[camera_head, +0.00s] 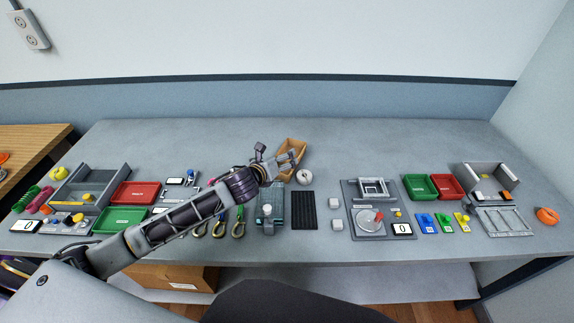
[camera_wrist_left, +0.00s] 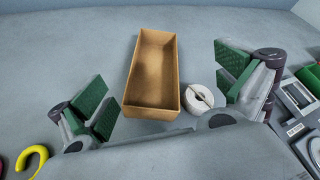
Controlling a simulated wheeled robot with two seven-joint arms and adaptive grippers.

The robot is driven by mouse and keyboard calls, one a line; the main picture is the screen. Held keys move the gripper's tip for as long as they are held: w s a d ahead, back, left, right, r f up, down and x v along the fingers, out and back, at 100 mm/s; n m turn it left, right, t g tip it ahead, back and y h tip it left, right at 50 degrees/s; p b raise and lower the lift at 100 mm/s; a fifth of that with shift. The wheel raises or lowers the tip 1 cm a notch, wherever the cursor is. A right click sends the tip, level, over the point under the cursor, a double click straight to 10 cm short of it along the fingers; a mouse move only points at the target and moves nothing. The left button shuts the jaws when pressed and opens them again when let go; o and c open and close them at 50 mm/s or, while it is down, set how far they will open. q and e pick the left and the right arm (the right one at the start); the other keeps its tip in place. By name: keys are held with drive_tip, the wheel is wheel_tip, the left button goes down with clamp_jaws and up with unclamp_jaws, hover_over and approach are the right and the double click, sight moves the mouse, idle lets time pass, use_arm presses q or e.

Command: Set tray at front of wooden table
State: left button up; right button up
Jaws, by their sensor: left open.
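A tan open tray (camera_head: 291,146) sits on the grey table near its back middle. It also shows in the left wrist view (camera_wrist_left: 142,108), empty, with its long side running away from me. My left gripper (camera_head: 278,158) is open just in front of the tray. In the wrist view, the green-padded fingers (camera_wrist_left: 165,92) are spread on either side of the tray's near end, and I see nothing held. The wooden table (camera_head: 30,140) shows only partly at the far left, beside the grey table. Its front is cut off by the picture edge. My right gripper is not in view.
A white roll (camera_head: 303,177) stands right beside the tray's near corner. Red and green bins (camera_head: 135,193) (camera_head: 420,185), hooks and small devices line the grey table's (camera_head: 350,145) front half. The back strip is mostly clear.

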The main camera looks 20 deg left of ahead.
use_arm(q)
drive_tip(key=shift+d+f+m+b, duration=0.15)
drive_tip(key=shift+m+b, duration=0.3)
drive_tip(key=shift+m, duration=0.8)
drive_tip(key=shift+a+f+m+b, duration=0.1)
drive_tip(key=shift+m+b, duration=0.3)
drive_tip(key=shift+m, duration=0.85)
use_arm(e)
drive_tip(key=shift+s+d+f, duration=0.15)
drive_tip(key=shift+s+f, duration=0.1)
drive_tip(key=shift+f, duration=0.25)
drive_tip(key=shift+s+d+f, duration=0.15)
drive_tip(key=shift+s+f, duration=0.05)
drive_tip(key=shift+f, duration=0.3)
use_arm(q)
drive_tip(key=shift+w, duration=0.1)
drive_tip(key=shift+x, duration=4.05)
drive_tip(key=shift+w+f, duration=0.1)
drive_tip(key=shift+f, duration=0.05)
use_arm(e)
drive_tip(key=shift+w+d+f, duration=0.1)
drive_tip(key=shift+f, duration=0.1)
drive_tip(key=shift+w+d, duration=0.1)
use_arm(q)
drive_tip(key=shift+w, duration=0.15)
